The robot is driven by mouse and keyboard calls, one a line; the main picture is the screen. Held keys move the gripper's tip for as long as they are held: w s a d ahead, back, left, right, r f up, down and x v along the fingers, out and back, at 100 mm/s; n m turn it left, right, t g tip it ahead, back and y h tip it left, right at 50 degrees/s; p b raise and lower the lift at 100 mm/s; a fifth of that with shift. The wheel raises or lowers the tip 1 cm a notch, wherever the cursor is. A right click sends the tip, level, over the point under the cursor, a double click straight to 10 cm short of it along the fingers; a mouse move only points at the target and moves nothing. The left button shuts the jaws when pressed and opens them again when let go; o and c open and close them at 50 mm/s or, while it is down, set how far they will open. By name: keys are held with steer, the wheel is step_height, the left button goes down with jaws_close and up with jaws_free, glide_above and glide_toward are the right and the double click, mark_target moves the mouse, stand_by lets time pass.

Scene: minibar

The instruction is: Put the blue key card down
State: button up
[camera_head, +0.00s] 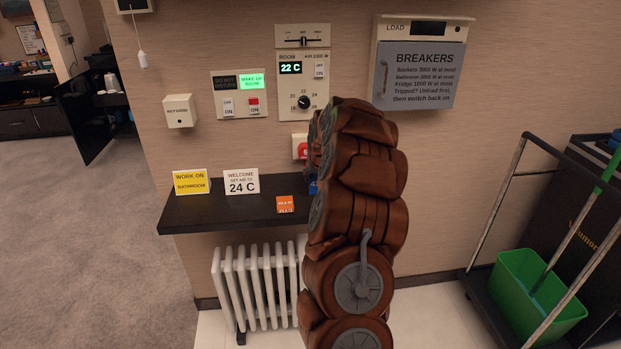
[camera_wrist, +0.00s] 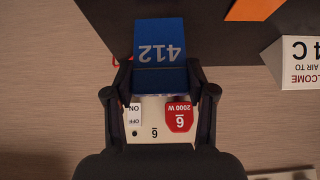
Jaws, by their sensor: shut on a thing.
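The blue key card (camera_wrist: 160,42), marked 412, is between the two fingertips of my gripper (camera_wrist: 159,78) in the wrist view, and the gripper is shut on it. The card reaches out past the fingertips over the dark shelf (camera_wrist: 225,40). In the head view only a sliver of the blue card (camera_head: 313,187) shows beside my brown arm, at the shelf (camera_head: 230,209). I cannot tell whether the card touches the shelf. My gripper is mostly hidden behind my arm in the head view.
A wall unit with a red part (camera_head: 301,148) is above the shelf. A radiator (camera_head: 258,285) stands below. A cart with a green bucket (camera_head: 525,295) is right.

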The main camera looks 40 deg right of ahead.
steer(key=shift+f+b, duration=0.6)
steer(key=shift+b, duration=0.05)
steer(key=o, duration=0.8)
steer(key=shift+o, duration=0.2)
steer(key=shift+r, duration=0.2)
steer(key=shift+r+p, duration=0.5)
steer(key=shift+p, duration=0.15)
steer(key=b+v, duration=0.2)
steer(key=v, duration=1)
steer(key=s+a+f+n+g+y, duration=0.1)
steer(key=s+a, duration=0.2)
steer(key=a, duration=0.5)
steer(key=s+a+n+g+y, duration=0.1)
steer(key=s+a+n, duration=0.15)
steer(key=a, duration=0.65)
steer(key=s+a+f+n+y, duration=0.1)
steer(key=s+a, duration=0.2)
steer(key=a, duration=0.5)
steer(key=s+a+f+n+g, duration=0.1)
steer(key=s+a+f+g, duration=0.1)
steer(key=s+a, duration=0.7)
steer(key=s+a+f+n+g+y, duration=0.1)
steer(key=s+a+f+n+g, duration=0.1)
steer(key=s+a, duration=0.7)
steer(key=s+g, duration=0.1)
steer(key=s, duration=0.6)
steer(key=shift+f, duration=0.2)
